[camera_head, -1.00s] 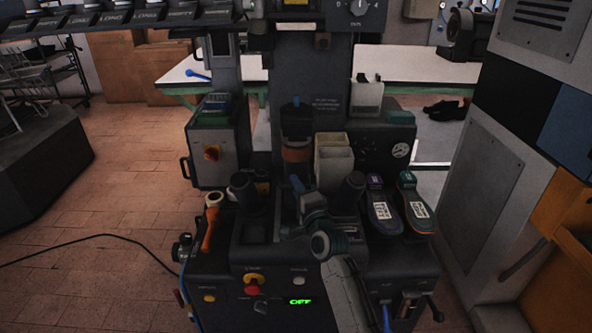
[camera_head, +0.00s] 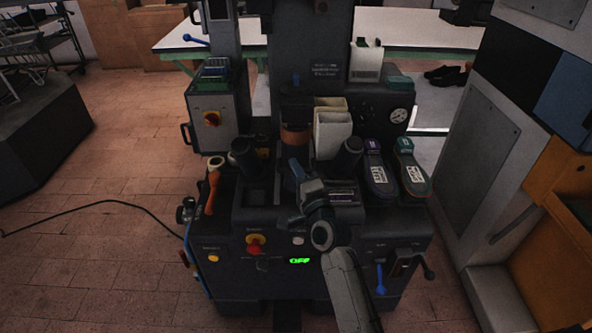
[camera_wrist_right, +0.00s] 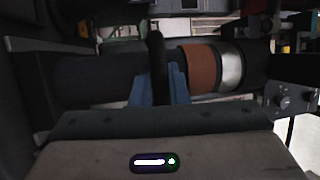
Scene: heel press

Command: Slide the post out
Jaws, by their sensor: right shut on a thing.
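The post stands upright at the middle of the dark press, with a brown band (camera_head: 295,137) near its upper part. In the right wrist view the post (camera_wrist_right: 100,80) lies across the picture, dark with a brown band and a silver ring. My right gripper (camera_head: 295,168) reaches in from the front. Its blue fingers (camera_wrist_right: 160,85) are shut on the post below the brown band, where a black ring shows. The post's lower end is hidden behind my gripper and the press front. My left gripper is in neither current view.
Dark cylinders stand left (camera_head: 243,155) and right (camera_head: 348,157) of the post. A white bin (camera_head: 332,135) is close behind on the right. Two shoes (camera_head: 378,172) lie further right. An orange-handled tool (camera_head: 212,190) is at the left. The display (camera_head: 300,260) reads OFF.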

